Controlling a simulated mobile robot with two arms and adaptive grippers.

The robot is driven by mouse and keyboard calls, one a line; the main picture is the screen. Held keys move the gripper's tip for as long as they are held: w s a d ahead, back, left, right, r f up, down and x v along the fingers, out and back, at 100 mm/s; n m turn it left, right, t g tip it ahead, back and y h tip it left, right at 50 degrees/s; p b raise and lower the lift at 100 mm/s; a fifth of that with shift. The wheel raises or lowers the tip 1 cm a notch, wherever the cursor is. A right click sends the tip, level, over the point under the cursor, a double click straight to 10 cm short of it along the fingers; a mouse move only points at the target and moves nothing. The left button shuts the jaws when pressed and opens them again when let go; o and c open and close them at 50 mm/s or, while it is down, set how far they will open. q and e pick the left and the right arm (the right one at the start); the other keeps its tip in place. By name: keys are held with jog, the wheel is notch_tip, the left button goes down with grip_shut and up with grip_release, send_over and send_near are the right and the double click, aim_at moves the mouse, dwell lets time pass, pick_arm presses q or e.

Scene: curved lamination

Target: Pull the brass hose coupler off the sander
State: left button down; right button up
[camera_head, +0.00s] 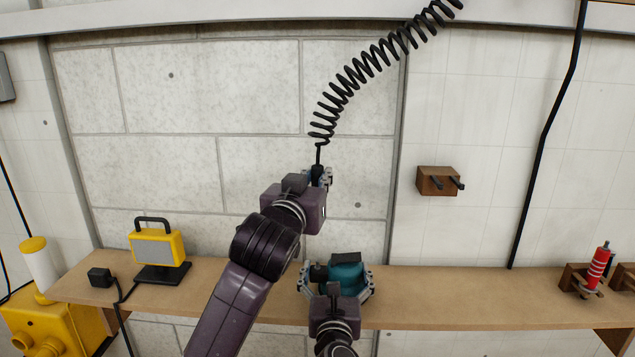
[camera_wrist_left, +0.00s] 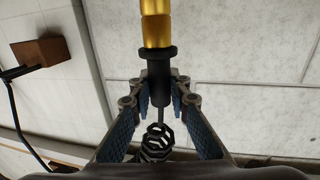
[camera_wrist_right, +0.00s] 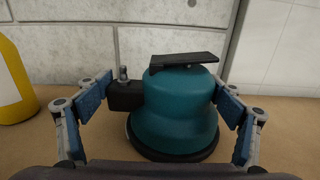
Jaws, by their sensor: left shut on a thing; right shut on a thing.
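The brass coupler (camera_wrist_left: 156,32) sits at the end of a black hose sleeve (camera_wrist_left: 158,62) in the left wrist view. My left gripper (camera_head: 320,178) is shut on this sleeve, well above the shelf and apart from the sander. In the head view my gripper hides the brass part. The teal sander (camera_head: 346,273) stands upright on the shelf; it also shows in the right wrist view (camera_wrist_right: 175,112), with a black lever on top. A small bare metal fitting (camera_wrist_right: 122,74) stands on its black side block. My right gripper (camera_head: 336,285) is shut around the sander's body and side block.
The coiled black hose (camera_head: 365,70) hangs from the upper right to my left gripper. The wooden shelf (camera_head: 450,290) holds a yellow lamp (camera_head: 158,245) on the left and a red-handled tool (camera_head: 597,268) on the right. A brown wall holder (camera_head: 437,181) is empty.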

pick_arm(q)
jog(key=shift+r, duration=1.45)
pick_arm(e)
jog(key=shift+f, duration=0.15)
jog(key=o, duration=2)
jog(key=shift+s, duration=0.1)
